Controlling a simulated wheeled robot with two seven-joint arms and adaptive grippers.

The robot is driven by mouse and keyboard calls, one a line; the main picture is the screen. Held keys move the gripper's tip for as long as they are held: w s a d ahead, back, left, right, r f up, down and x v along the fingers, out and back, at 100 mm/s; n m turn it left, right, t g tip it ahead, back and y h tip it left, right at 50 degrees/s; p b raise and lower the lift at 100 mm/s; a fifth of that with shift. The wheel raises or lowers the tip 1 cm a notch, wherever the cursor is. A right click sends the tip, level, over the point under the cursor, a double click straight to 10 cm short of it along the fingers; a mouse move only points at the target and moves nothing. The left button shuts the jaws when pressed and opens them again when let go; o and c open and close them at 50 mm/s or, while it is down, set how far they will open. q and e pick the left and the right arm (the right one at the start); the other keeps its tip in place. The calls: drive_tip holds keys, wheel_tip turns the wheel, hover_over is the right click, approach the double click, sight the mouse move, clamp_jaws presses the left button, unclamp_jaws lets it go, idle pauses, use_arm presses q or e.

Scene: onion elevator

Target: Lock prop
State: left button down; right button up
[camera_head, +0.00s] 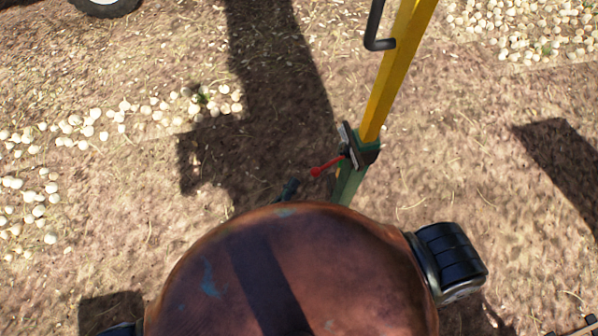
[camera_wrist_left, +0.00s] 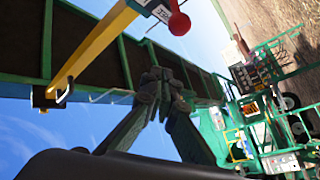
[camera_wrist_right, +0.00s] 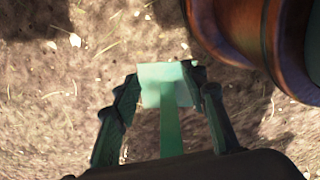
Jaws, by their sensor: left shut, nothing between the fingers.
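The prop is a yellow pole (camera_head: 398,75) set in a green lower post (camera_head: 346,187), with a dark and green bracket (camera_head: 360,152) at the joint. A red-knobbed lever (camera_head: 316,171) sticks out left from the bracket. My left gripper (camera_head: 290,188) is just below and left of the knob, mostly hidden. In the left wrist view my left gripper (camera_wrist_left: 161,84) is shut and empty, and the red knob (camera_wrist_left: 179,24) shows above its tips, apart in the picture. In the right wrist view my right gripper (camera_wrist_right: 163,82) is open around a green plate (camera_wrist_right: 162,73) on a stem; I cannot tell whether they touch.
Dry ground with white onions (camera_head: 80,125) in rows lies around. A dark hook (camera_head: 376,42) is beside the yellow pole. A long green elevator frame (camera_wrist_left: 98,50) and green machinery with wheels (camera_wrist_left: 262,120) show in the left wrist view.

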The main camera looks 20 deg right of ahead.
use_arm(q)
drive_tip(key=v, duration=0.2)
drive_tip(key=shift+s+a, duration=0.15)
drive_tip(key=shift+s, duration=0.1)
use_arm(e)
drive_tip(key=shift+s+f, duration=0.45)
drive_tip(key=shift+s, duration=0.1)
use_arm(q)
drive_tip(key=shift+f, duration=0.1)
use_arm(e)
drive_tip(key=shift+w, duration=0.2)
